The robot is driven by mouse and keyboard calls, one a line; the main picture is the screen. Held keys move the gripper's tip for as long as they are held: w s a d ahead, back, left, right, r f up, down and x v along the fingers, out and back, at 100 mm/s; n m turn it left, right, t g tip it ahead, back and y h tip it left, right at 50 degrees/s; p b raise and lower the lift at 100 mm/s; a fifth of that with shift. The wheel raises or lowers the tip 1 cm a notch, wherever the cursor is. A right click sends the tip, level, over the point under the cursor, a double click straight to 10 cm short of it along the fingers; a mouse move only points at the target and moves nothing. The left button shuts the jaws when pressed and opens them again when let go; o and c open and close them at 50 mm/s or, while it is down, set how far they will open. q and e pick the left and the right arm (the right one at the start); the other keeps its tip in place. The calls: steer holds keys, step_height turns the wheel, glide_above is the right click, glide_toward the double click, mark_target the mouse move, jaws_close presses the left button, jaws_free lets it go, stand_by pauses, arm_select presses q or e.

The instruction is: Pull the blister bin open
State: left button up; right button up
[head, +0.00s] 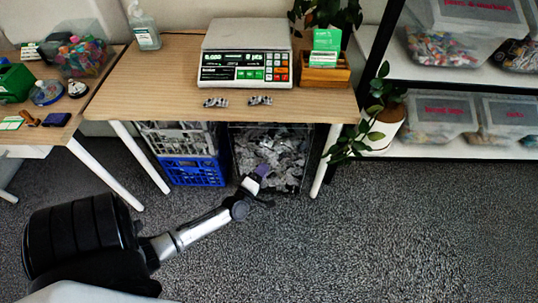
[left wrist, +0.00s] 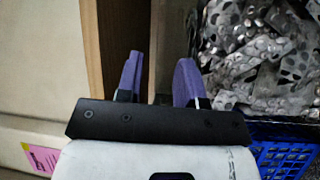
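The blister bin (head: 290,186) is a dark bin full of silver-grey blister packs, standing under the wooden table. In the left wrist view its dark edge (left wrist: 280,131) shows at the right, with the packs above it. My left gripper (head: 262,172) is at the front of the bin, low under the table edge. In the left wrist view its two purple fingers (left wrist: 160,78) stand apart with nothing seen between them. I cannot tell whether a finger touches the bin. My right gripper is not in view.
A blue crate (head: 192,172) stands left of the bin. White table legs (head: 325,160) flank the space. The table (head: 180,75) carries a scale (head: 246,55). A potted plant (head: 384,120) and shelves (head: 450,152) stand at right. The carpet in front (head: 370,240) is clear.

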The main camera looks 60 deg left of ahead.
mark_target(269, 142)
arm_select(q)
steer(key=s+a+f+n+y+b, duration=0.1)
steer(key=a+f+n+y+b, duration=0.2)
steer(key=f, duration=0.1)
steer(key=shift+g, duration=0.4)
steer(key=shift+s+a+f+b+x, duration=0.15)
steer(key=shift+b+x, duration=0.6)
steer(key=shift+x, duration=1.6)
steer(key=shift+a+b+x, duration=0.15)
steer(key=shift+b+x, duration=0.65)
steer(key=shift+x, duration=1.5)
steer(key=shift+s+a+f+b+x, duration=0.15)
steer(key=shift+b+x, duration=0.6)
steer(key=shift+x, duration=1.6)
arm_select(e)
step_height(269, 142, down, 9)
arm_select(q)
steer(key=shift+c, duration=0.3)
jaws_close()
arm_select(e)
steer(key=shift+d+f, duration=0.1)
arm_select(q)
steer(key=shift+d, duration=0.1)
